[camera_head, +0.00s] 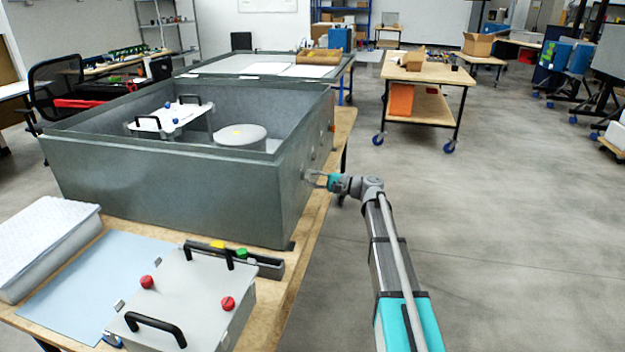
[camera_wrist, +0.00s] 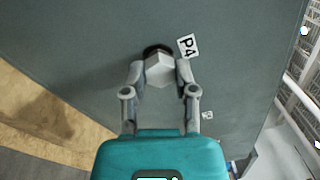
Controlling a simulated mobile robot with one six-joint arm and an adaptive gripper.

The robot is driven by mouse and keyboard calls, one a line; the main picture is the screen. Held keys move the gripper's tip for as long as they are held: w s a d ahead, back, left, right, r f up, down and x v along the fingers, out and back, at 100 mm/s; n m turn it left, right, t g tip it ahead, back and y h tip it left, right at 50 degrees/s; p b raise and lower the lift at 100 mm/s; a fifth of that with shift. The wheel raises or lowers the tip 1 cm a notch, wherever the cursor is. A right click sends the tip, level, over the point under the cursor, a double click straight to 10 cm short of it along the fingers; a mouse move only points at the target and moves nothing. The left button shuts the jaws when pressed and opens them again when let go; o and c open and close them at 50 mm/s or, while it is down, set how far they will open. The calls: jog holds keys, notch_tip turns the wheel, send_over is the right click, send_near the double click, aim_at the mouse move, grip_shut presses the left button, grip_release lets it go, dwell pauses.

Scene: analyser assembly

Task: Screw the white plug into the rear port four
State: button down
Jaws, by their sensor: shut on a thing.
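My gripper (camera_wrist: 160,80) is shut on the white plug (camera_wrist: 159,71), a white faceted piece held between the two fingers. The plug is right in front of a dark round port (camera_wrist: 155,49) in the grey wall, beside a white label reading P4 (camera_wrist: 188,46). I cannot tell how deep the plug sits in the port. In the head view my gripper (camera_head: 312,177) is against the right side wall of the large grey open-topped case (camera_head: 165,185). The plug and port are too small to make out there.
The case stands on a wooden table (camera_head: 268,322). A grey box with black handles and red knobs (camera_head: 190,290) is at the front. A white lidded unit (camera_head: 170,120) and a round drum (camera_head: 240,136) are inside the case.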

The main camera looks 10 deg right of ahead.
jog(key=shift+s+a+r+m+p, duration=0.1)
jog(key=shift+m+p, duration=0.05)
jog(key=shift+m, duration=2)
jog(key=shift+s+a+r+m+p, duration=0.1)
jog(key=shift+m+p, duration=0.05)
jog(key=shift+m, duration=2)
jog(key=c, duration=0.5)
grip_release()
jog(key=shift+c, duration=0.2)
jog(key=shift+d, duration=0.1)
jog(key=shift+w, duration=0.1)
